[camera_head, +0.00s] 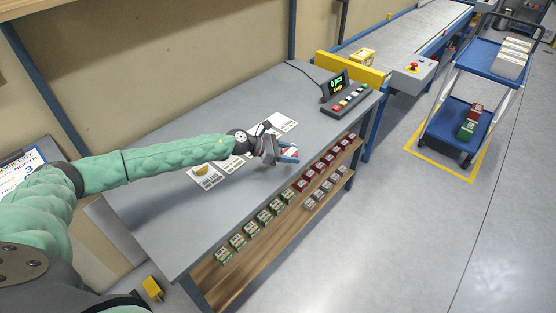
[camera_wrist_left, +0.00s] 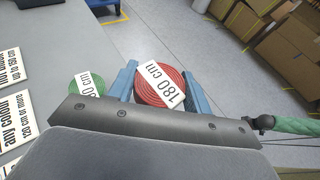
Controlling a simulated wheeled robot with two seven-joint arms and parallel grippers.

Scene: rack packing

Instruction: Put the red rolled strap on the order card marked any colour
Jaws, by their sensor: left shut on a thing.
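My left gripper (camera_head: 289,153) is over the front part of the grey table, shut on the red rolled strap. In the left wrist view the red strap (camera_wrist_left: 152,93), labelled 180 cm, sits between the two blue fingers (camera_wrist_left: 160,88). A green rolled strap (camera_wrist_left: 76,87) is left of the fingers; its label is partly hidden. Two order cards show at the left of that view: one reads any colour, up to 160 cm (camera_wrist_left: 9,70), the other any colour, 120 cm or more (camera_wrist_left: 16,118). The right gripper is not in view.
A button console with a display (camera_head: 346,99) stands at the table's far right. Green and red boxed items (camera_head: 264,216) line the shelf below the front edge.

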